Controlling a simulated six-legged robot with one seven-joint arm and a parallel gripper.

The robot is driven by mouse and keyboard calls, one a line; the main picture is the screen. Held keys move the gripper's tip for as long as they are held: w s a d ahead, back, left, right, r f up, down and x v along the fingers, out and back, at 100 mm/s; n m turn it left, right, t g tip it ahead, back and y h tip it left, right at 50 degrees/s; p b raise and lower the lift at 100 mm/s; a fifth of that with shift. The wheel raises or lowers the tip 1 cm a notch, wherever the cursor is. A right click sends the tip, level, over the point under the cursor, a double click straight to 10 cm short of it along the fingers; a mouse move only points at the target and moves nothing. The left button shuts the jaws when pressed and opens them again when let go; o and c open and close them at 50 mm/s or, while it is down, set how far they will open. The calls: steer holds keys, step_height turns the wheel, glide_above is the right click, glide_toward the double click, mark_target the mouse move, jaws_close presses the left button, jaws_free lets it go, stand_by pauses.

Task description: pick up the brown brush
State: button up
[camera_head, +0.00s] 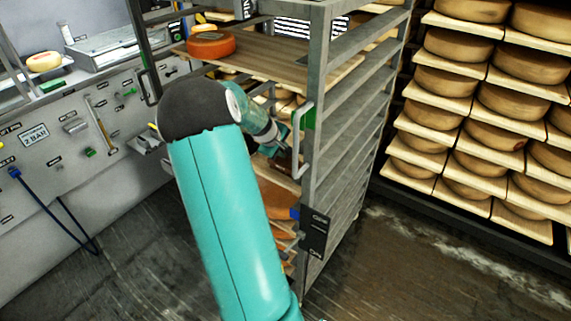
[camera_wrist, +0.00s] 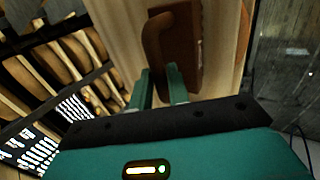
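The brown brush (camera_wrist: 188,48) lies on a pale wooden shelf board (camera_wrist: 118,38) in the wrist view, with its curved handle on the left side of its block. My gripper (camera_wrist: 162,88) is open, with its two teal fingers apart at the near end of the handle. The handle's end shows between the fingers, and I cannot tell whether either finger touches it. In the head view my arm reaches into the metal rack, and the gripper and brush are mostly hidden there.
The metal rack's post (camera_head: 318,110) stands close to the right of my wrist. An orange cheese wheel (camera_head: 211,46) sits on the rack's upper board (camera_head: 275,68). Shelves of cheese wheels (camera_head: 452,82) stand at the right. Open floor (camera_head: 420,270) lies at the lower right.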

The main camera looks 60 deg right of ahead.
steer(key=shift+d+f, duration=0.35)
steer(key=shift+f, duration=0.2)
jaws_close()
steer(key=shift+r, duration=0.15)
step_height(320, 180, up, 10)
steer(key=shift+f, duration=0.1)
